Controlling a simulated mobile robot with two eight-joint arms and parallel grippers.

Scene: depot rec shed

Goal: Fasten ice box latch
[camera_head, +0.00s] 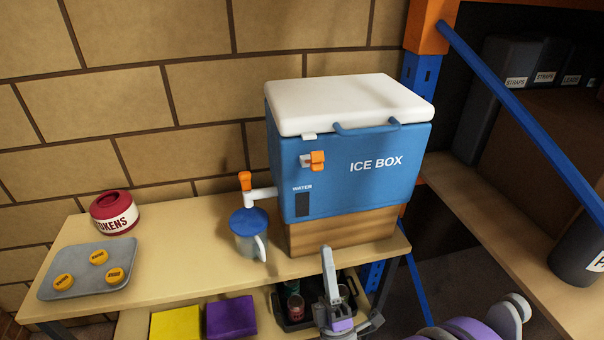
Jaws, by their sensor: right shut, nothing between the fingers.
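The blue ice box (355,185) stands on a wooden block on the table, with its white lid (350,103) down. The orange latch (317,160) sits on a small metal plate on the box's front, left of the "ICE BOX" lettering. A small pale tab (309,136) shows at the lid's edge above the latch, and a gap separates the two. My right gripper (328,258) is shut and empty, pointing up in front of the table edge, well below the latch. My left gripper is out of view.
A tap with an orange handle (245,181) and a blue-lidded jug (249,233) stand left of the box. A tokens tin (113,213) and a grey tray (60,285) are farther left. A blue rack brace (525,105) slants across the right.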

